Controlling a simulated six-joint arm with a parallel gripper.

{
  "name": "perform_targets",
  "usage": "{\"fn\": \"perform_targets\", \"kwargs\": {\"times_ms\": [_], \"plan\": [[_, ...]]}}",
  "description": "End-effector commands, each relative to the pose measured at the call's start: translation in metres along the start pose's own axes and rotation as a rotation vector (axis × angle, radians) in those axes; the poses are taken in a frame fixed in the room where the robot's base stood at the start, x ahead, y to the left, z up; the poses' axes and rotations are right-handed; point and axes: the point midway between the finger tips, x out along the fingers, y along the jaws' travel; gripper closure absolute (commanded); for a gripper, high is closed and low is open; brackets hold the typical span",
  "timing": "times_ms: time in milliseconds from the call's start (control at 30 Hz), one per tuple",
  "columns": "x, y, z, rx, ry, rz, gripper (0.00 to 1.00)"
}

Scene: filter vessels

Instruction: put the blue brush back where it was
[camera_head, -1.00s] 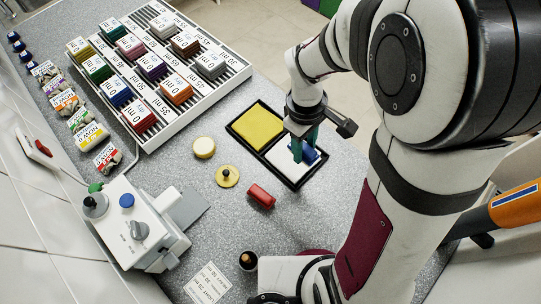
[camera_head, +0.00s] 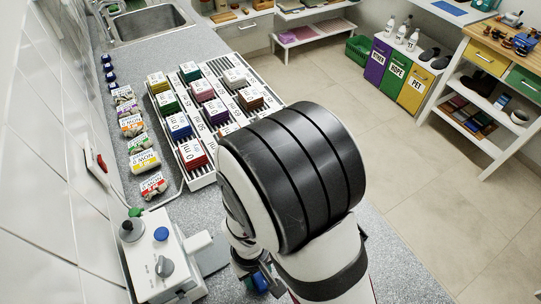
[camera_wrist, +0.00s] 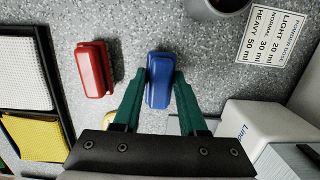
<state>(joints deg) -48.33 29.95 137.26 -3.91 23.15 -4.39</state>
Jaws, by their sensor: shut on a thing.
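The blue brush (camera_wrist: 159,80) sits between the green fingertips of my gripper (camera_wrist: 158,88) in the wrist view. The fingers are shut on it from both sides. The brush is beside the red brush (camera_wrist: 93,68), with a gap of bare counter between them. I cannot tell whether the blue brush touches the counter or hangs just above it. In the head view my arm hides most of this area; only a bit of blue (camera_head: 261,282) shows at the bottom by my gripper.
The black tray (camera_wrist: 62,75) with a white pad (camera_wrist: 22,78) and a yellow pad (camera_wrist: 35,137) lies left in the wrist view. A dosing label (camera_wrist: 270,36), a dark cup (camera_wrist: 222,6) and a white device (camera_wrist: 262,125) are to the right. A rack of boxes (camera_head: 205,176) stands behind.

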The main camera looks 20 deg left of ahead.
Motion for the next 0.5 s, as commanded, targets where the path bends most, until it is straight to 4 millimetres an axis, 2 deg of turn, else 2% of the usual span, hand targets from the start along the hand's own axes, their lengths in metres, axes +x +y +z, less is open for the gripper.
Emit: {"fn": "perform_targets", "kwargs": {"times_ms": [367, 400, 500], "plan": [[0.0065, 0.0005, -0.0011, 0.000, 0.001, 0.000, 1.00], [0.0061, 0.0005, -0.0012, 0.000, 0.002, 0.000, 0.51], [0.0060, 0.0005, -0.0012, 0.000, 0.002, 0.000, 0.33]]}}
